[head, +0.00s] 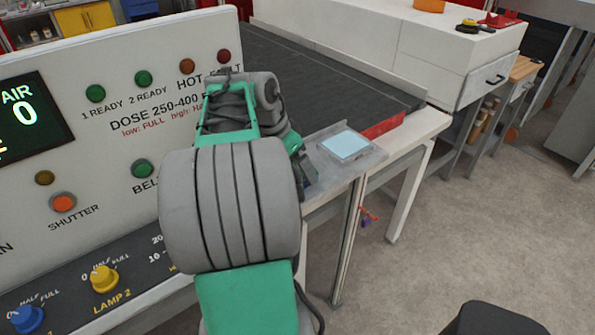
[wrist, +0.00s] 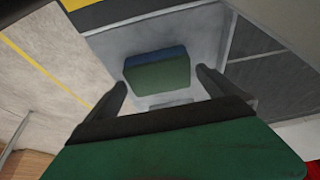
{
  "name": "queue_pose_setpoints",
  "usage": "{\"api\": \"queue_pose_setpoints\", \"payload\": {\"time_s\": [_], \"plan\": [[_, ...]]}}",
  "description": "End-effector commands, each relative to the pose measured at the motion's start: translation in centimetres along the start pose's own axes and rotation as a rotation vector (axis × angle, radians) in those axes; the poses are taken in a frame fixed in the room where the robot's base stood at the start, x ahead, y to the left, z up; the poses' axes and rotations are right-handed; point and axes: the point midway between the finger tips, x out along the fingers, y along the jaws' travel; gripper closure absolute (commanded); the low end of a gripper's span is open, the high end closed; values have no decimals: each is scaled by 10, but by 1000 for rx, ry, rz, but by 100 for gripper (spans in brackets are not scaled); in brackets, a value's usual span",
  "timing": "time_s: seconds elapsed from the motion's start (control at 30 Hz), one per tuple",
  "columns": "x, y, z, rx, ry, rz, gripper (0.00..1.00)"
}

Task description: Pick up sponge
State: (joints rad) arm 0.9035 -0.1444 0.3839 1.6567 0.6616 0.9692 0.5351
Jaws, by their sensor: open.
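The sponge (wrist: 157,70), a block with a dark green face and a blue edge, lies on a grey metal surface in the wrist view. My gripper (wrist: 161,82) is open. Its two dark fingers point toward the sponge, one on each side in the picture. I cannot tell how much height is left between the fingertips and the sponge. In the head view my gripper (head: 310,168) is at the left end of the small grey metal shelf (head: 372,157), mostly hidden behind my arm. The sponge cannot be made out clearly there.
A pale blue square (head: 345,145) lies on the shelf, right of my gripper. The control panel (head: 60,120) with knobs and lamps stands close at left. A dark conveyor belt (head: 310,75) runs behind. Open floor (head: 480,220) is at right.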

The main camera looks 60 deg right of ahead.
Motion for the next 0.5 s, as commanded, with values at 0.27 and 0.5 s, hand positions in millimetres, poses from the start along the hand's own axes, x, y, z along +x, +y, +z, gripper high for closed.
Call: {"api": "queue_pose_setpoints", "payload": {"time_s": [0.27, 0.5], "plan": [[7, 0, -1, 2, 0, -1, 0], [7, 1, -1, 3, 0, -1, 20]]}}
